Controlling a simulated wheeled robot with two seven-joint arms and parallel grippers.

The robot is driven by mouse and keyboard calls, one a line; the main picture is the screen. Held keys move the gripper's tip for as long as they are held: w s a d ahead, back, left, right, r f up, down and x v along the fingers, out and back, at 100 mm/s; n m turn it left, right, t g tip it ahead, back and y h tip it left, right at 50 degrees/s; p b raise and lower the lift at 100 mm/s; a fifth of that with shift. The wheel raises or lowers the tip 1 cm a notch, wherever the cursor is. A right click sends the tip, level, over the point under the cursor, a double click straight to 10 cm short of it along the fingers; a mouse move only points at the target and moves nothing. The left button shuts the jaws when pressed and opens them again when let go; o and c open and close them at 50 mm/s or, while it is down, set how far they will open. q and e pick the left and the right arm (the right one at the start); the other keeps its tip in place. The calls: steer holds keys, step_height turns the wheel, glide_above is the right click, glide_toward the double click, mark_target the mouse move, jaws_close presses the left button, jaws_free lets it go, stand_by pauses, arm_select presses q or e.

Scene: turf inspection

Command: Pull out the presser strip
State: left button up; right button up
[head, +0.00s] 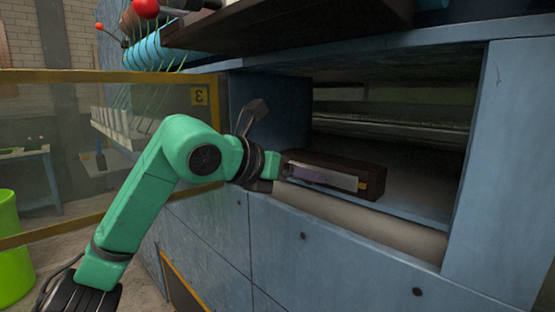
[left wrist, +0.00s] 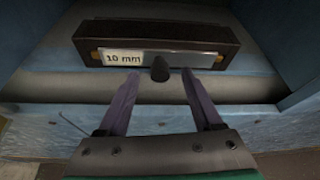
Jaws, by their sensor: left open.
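The presser strip (head: 350,162) is a dark brown block with a pale metal band on its front. It lies in the open bay of the blue machine. In the left wrist view the strip (left wrist: 205,38) has a "10 mm" label at left and a dark knob (left wrist: 160,69) sticking out at mid-front. My left gripper (left wrist: 160,76) is open, its two purple fingertips apart on either side of the knob, with visible gaps. In the head view my left gripper (head: 302,173) is at the strip's left front, partly hidden by its wrist. My right gripper is not in view.
The blue machine (head: 330,245) frames the bay, with a wall (head: 510,150) at right and a pale roller (head: 355,220) along the front below the strip. A yellow-framed clear guard (head: 60,110) stands at left. A green bin (head: 12,250) is at far left.

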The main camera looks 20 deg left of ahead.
arm_select(q)
steer(key=shift+w+d+f, duration=0.25)
steer(key=shift+w, duration=0.25)
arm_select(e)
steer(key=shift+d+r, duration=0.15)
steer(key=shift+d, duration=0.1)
arm_select(q)
steer(key=c, duration=1.1)
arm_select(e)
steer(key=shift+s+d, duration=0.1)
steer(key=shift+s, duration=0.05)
arm_select(q)
jaws_close()
steer(key=shift+s, duration=0.15)
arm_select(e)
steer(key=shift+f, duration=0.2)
arm_select(q)
steer(key=shift+s+a+b, duration=0.3)
steer(key=shift+s+b, duration=0.1)
steer(key=shift+s, duration=0.25)
steer(key=shift+s+a+b, duration=0.25)
steer(key=shift+s+b, duration=0.15)
steer(key=shift+s, duration=0.2)
steer(key=s, duration=0.1)
steer(key=s+a+b, duration=0.1)
steer(key=shift+s+r, duration=0.1)
steer(key=shift+s, duration=0.2)
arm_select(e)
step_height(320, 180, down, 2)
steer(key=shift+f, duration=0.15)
